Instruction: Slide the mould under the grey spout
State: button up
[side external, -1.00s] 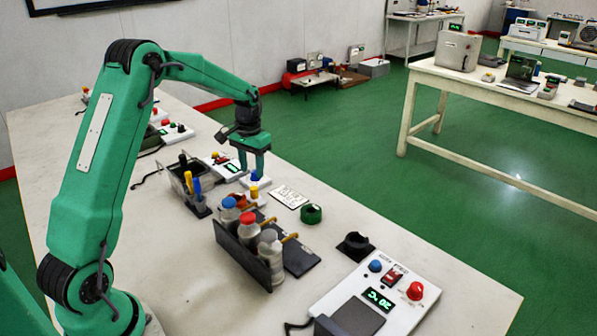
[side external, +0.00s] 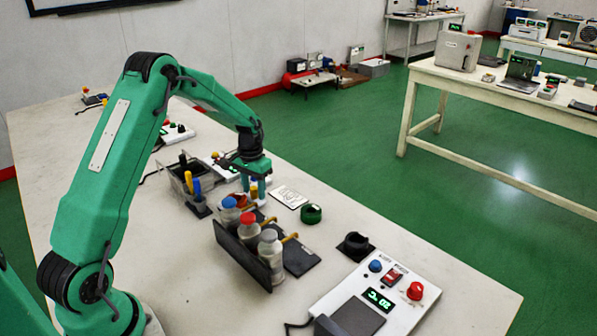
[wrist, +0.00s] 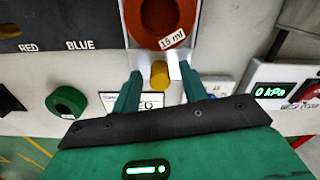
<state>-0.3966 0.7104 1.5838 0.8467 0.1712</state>
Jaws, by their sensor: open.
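The mould (wrist: 158,22), a red-orange round cup marked "15 ml", sits on a white base at the top of the wrist view; it is partly hidden in the side external view (side external: 241,200). A yellow knob (wrist: 159,75) stands on the near end of its base. My gripper (wrist: 158,82) is open, with its green fingers on either side of the knob. The grey-topped bottle (side external: 269,246) stands nearest the camera in the black rack (side external: 238,254), beside the red and blue ones. The dark plate before the rack shows RED and BLUE labels (wrist: 55,46).
A green ring (side external: 311,213) and a printed card (side external: 289,197) lie on the bench near the mould. A black round holder (side external: 355,246) and a 20 °C control panel (side external: 390,282) stand nearer the camera. A 0 kPa display (wrist: 270,92) is right in the wrist view.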

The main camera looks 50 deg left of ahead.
jog(key=shift+f, duration=0.15)
grip_shut()
jog(key=shift+d, duration=0.15)
jog(key=d, duration=2.5)
jog(key=shift+d, duration=0.2)
grip_release()
jog(key=shift+a, duration=0.1)
